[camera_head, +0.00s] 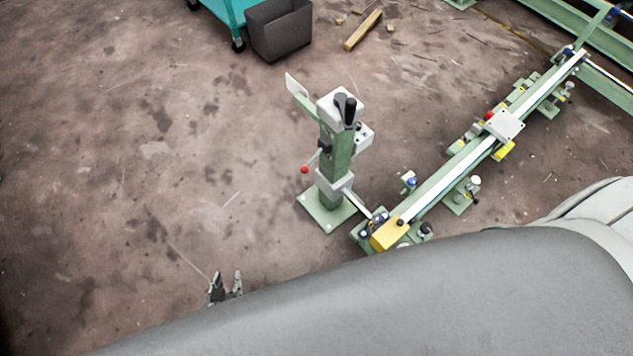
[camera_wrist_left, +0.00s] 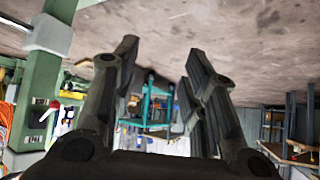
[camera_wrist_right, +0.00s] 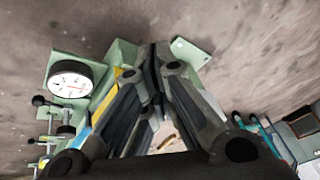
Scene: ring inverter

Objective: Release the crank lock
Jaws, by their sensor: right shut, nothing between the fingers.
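The green crank post (camera_head: 337,160) stands upright on a square base plate. At its top are a grey head (camera_head: 338,106) and a black-handled crank (camera_head: 347,108). A small lever with a red ball (camera_head: 304,170) sticks out on the post's left side; I cannot tell which part is the lock. My left gripper (camera_head: 226,288) is open and empty, apart from the post, at lower left. In the left wrist view its fingers (camera_wrist_left: 160,65) are spread, with a green column (camera_wrist_left: 40,80) at left. My right gripper (camera_wrist_right: 155,50) is shut and empty, and hidden in the head view.
A long green rail machine (camera_head: 450,175) with a white carriage block (camera_head: 504,126) runs to the upper right. A dark bin (camera_head: 279,30) and a wooden bar (camera_head: 363,30) lie behind. A dial gauge (camera_wrist_right: 76,80) shows near my right gripper. Floor at left is clear.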

